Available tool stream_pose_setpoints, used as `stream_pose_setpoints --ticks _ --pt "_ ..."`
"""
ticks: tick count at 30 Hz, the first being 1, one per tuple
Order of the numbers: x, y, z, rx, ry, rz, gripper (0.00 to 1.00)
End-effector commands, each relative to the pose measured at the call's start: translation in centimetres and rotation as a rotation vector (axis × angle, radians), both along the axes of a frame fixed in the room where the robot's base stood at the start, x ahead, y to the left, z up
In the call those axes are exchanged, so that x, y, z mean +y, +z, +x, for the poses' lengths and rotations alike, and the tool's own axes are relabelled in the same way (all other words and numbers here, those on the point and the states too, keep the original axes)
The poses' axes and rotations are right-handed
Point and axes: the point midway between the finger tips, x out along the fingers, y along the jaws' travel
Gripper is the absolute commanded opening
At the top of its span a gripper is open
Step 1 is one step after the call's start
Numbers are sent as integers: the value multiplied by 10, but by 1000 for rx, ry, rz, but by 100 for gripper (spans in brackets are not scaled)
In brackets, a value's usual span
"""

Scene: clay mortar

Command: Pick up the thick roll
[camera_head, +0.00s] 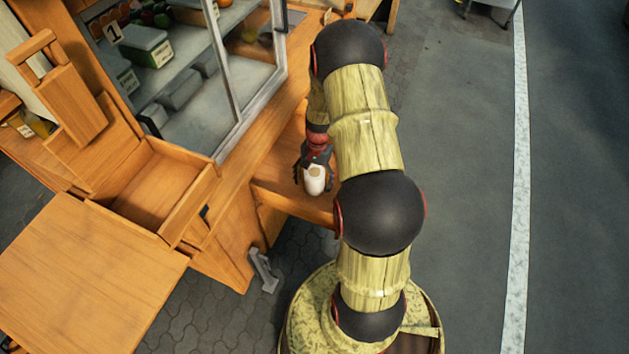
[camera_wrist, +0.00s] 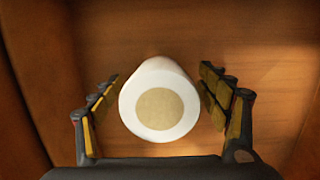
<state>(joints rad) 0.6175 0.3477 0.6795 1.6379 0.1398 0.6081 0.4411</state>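The thick roll (camera_wrist: 160,108) is a white cylinder with a round tan centre on its near end. It stands between the two fingers of my gripper (camera_wrist: 160,75) in the wrist view. A narrow gap shows between the roll and the finger pads on both sides, so the gripper looks open around it. In the head view, the white roll (camera_head: 314,184) shows at my dark gripper (camera_head: 313,172), above a wooden shelf. The far end of the roll is hidden.
The wooden shelf (camera_head: 285,197) lies below the gripper, beside a stall with a glass case (camera_head: 215,85). An open wooden box (camera_head: 160,185) and a wooden board (camera_head: 85,275) are at the left. Wooden walls flank the gripper in the wrist view. Open road lies at the right.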

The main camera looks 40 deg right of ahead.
Motion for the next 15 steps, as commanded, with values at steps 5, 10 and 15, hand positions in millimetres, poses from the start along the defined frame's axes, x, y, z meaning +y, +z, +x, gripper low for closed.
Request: stream_pose_setpoints --ticks 5,10,15 --pt "0 0 0 0 0 0 65" --pt "0 0 0 0 0 0 55" --pt "0 0 0 0 0 0 45"
